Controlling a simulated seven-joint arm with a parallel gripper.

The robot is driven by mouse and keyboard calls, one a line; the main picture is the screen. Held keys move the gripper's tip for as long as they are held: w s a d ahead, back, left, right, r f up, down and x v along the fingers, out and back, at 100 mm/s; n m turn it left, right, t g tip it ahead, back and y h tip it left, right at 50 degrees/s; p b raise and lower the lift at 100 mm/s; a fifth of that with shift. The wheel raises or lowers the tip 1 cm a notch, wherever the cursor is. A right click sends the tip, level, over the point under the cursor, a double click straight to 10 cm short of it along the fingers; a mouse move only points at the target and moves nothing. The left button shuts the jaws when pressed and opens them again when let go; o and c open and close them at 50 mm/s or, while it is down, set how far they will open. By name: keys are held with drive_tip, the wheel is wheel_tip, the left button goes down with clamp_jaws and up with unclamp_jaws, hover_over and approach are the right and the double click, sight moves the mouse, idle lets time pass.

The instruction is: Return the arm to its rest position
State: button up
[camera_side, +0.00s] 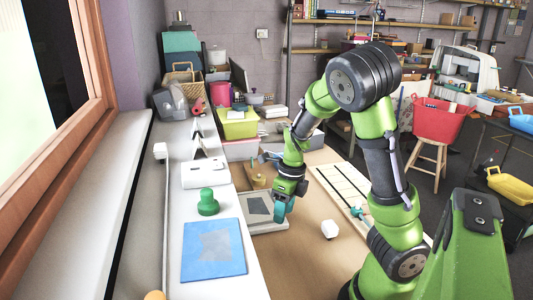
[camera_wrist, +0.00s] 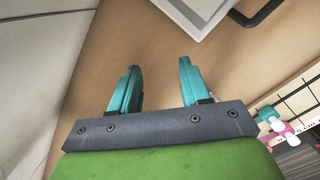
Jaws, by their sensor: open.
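My gripper (camera_wrist: 158,82) has two teal fingers that stand apart with nothing between them in the wrist view. Bare brown table (camera_wrist: 150,40) shows beyond and between the fingers. In the side view my gripper (camera_side: 281,209) points down over the near edge of a pale tray (camera_side: 266,226) with a grey panel. In that view the fingers overlap each other, and I cannot tell how far above the surface they are. The tray's corner also shows at the top of the wrist view (camera_wrist: 207,28).
A white block (camera_side: 329,229) and a long pale panel (camera_side: 343,187) lie on the table at right. A green knob-like object (camera_side: 208,203) and a blue sheet (camera_side: 214,251) lie on the white ledge at left. Baskets and bins, including a lime bin (camera_side: 238,124), stand behind.

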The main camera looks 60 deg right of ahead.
drive_tip(key=s+a+r+n+t, duration=0.2)
drive_tip(key=a+r+n, duration=0.5)
drive_tip(key=n, duration=0.8)
drive_tip(key=s+a+r+n+t+y, duration=0.1)
drive_tip(key=a+r+n+t, duration=0.3)
drive_tip(key=n, duration=1.2)
drive_tip(key=shift+s+a+r, duration=0.85)
drive_tip(key=shift+a+r, duration=1.35)
drive_tip(key=shift+r, duration=0.1)
